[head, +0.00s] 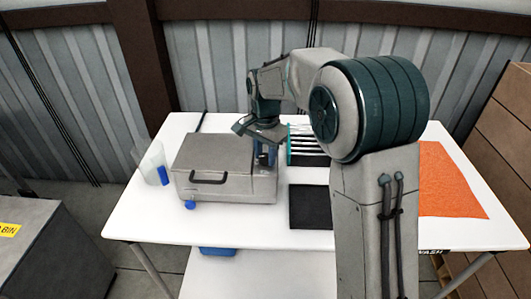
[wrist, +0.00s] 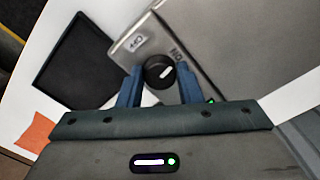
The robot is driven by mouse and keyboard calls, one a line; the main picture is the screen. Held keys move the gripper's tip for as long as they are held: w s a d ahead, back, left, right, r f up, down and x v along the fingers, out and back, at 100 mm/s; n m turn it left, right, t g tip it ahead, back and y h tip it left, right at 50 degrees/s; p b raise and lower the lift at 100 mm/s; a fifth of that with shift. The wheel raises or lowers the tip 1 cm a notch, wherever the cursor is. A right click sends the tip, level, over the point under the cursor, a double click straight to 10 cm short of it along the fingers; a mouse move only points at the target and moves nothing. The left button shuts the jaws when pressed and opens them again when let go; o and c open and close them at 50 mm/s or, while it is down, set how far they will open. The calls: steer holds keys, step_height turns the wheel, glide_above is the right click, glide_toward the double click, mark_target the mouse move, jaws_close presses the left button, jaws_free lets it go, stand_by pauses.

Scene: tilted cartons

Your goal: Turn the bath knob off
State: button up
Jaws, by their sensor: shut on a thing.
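The bath is a grey metal box (head: 213,155) with a lid and a black handle, on the white table. Its black round knob (wrist: 155,80) shows in the wrist view on a panel at the bath's side, with a white pointer mark slanting toward the upper right. Small labels sit on the panel near it; one looks like "ON" seen upside down. My gripper (wrist: 159,88) is shut on the knob, one blue finger on each side. In the head view my gripper (head: 265,157) is at the bath's right end, and the arm hides the knob there.
A rack (head: 304,141) and a black mat (head: 311,208) lie right of the bath. An orange mat (head: 450,180) is at the table's right. A clear container (head: 152,160) stands left of the bath. A blue cap (head: 190,205) is at the bath's front.

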steer(key=n, duration=0.8)
steer(key=shift+p, duration=0.3)
steer(key=n, duration=0.3)
steer(key=shift+r+n, duration=0.1)
steer(key=shift+n, duration=0.2)
steer(key=shift+w+n+p, duration=0.1)
steer(key=shift+n+p, duration=0.25)
steer(key=shift+n, duration=1.55)
steer(key=o, duration=0.7)
